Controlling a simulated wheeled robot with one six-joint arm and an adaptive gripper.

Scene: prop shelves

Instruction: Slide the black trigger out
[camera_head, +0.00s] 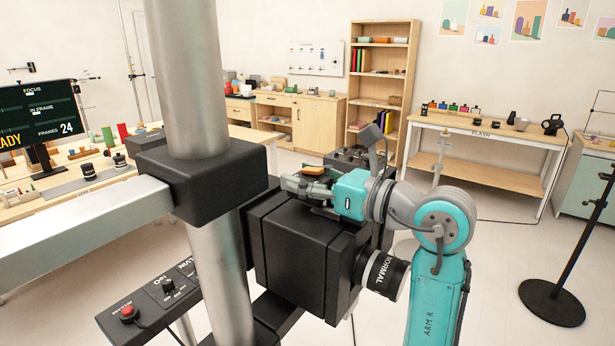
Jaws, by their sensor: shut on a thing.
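My gripper (297,186) reaches in from the right over the top of a large black camera body (290,245). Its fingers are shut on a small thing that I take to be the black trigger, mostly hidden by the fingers. A small orange piece (314,171) shows just above and behind the fingers; I cannot tell whether it is part of the held thing. The fingers are low, close to the camera's top. I cannot tell whether the held thing still touches the camera.
A thick metal column (188,80) stands at the left of the camera. A control panel (160,292) with a red button is below left. The flash table (480,136) holds several coloured pieces at the back right. A black stand (552,303) is at right.

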